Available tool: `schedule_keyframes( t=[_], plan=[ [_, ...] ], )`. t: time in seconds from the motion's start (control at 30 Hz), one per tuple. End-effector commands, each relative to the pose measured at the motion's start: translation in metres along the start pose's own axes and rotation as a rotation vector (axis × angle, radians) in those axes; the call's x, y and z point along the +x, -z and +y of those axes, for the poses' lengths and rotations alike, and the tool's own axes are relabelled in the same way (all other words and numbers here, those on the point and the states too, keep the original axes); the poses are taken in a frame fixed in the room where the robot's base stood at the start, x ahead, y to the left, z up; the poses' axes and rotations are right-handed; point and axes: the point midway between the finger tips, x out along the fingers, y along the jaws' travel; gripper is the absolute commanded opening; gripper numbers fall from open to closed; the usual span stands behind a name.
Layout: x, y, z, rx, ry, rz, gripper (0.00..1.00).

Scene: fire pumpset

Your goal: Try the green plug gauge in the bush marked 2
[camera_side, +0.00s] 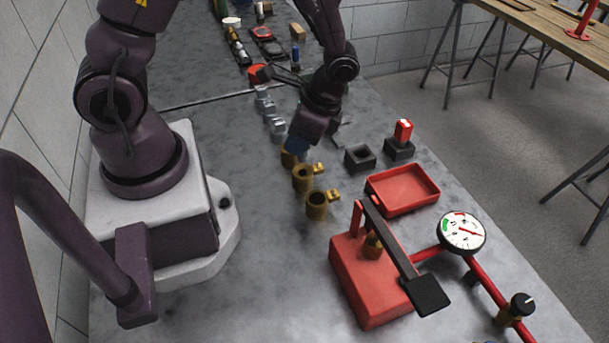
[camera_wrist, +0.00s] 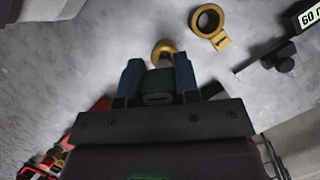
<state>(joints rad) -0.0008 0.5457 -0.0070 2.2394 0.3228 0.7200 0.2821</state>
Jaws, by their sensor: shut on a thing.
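My gripper (camera_side: 297,146) is shut on the green plug gauge (camera_wrist: 158,86), seen between its blue fingertips (camera_wrist: 157,80) in the wrist view. In the side view the fingers hide the gauge. Three brass bushes with tags stand in a row: a far one (camera_side: 288,159), a middle one (camera_side: 302,180) and a near one (camera_side: 316,207). My gripper is right at the far bush. In the wrist view one bush (camera_wrist: 163,48) is partly hidden behind the gauge; whether the gauge is in it I cannot tell. Another bush (camera_wrist: 207,20) stands apart; I cannot surely read its tag.
An empty dark holder (camera_side: 360,158) and one with a red gauge (camera_side: 402,134) stand right of the bushes. A red tray (camera_side: 403,190) and a red lever press (camera_side: 372,280) with a dial (camera_side: 462,231) are nearer. Grey fittings (camera_side: 272,120) stand behind my gripper.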

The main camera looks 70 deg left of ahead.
Motion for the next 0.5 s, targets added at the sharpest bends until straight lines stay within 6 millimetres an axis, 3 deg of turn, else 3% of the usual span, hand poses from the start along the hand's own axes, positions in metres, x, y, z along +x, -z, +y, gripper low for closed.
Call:
schedule_keyframes(
  t=[0.5],
  plan=[
    [0.0097, 0.0039, 0.0000, 0.001, 0.000, -0.002, 0.00]
  ],
)
